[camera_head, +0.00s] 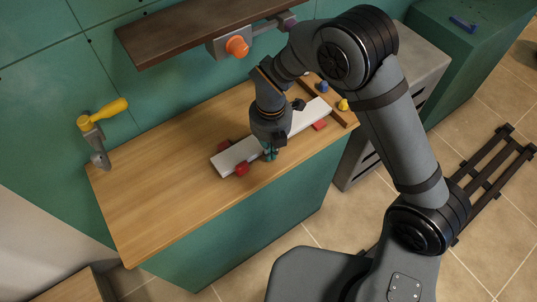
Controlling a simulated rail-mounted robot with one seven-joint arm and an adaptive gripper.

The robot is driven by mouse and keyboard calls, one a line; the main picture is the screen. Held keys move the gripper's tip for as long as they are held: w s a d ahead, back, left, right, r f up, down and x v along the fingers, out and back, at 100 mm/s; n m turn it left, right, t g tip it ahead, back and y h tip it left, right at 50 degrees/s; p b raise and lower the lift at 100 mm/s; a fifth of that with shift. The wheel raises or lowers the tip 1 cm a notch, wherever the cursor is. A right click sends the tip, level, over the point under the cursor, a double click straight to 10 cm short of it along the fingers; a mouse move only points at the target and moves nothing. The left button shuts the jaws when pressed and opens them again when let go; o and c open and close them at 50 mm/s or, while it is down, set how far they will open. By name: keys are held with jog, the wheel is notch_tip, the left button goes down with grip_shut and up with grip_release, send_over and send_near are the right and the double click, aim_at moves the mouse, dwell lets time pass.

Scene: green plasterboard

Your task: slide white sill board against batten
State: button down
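The white sill board (236,156) lies diagonally on the wooden counter top, its left end nearer the front and its right end reaching toward the back right. A dark brown strip, which looks like the batten (339,116), runs across the counter near its right end; the board's right end is close to it, but I cannot tell whether they touch. My gripper (271,154) points down at the board's front edge, left of its middle. The arm's wrist hides the middle of the board. The fingers are small and dark, so their opening and any contact are unclear.
Red blocks (242,169) (319,125) sit along the board. A blue knob (323,87) and yellow knob (343,104) stand near the strip. A dark shelf (185,36) with an orange knob (237,46) overhangs the back. The counter's left front (150,205) is clear.

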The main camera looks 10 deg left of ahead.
jog(key=shift+w, duration=0.2)
jog(key=shift+w, duration=0.8)
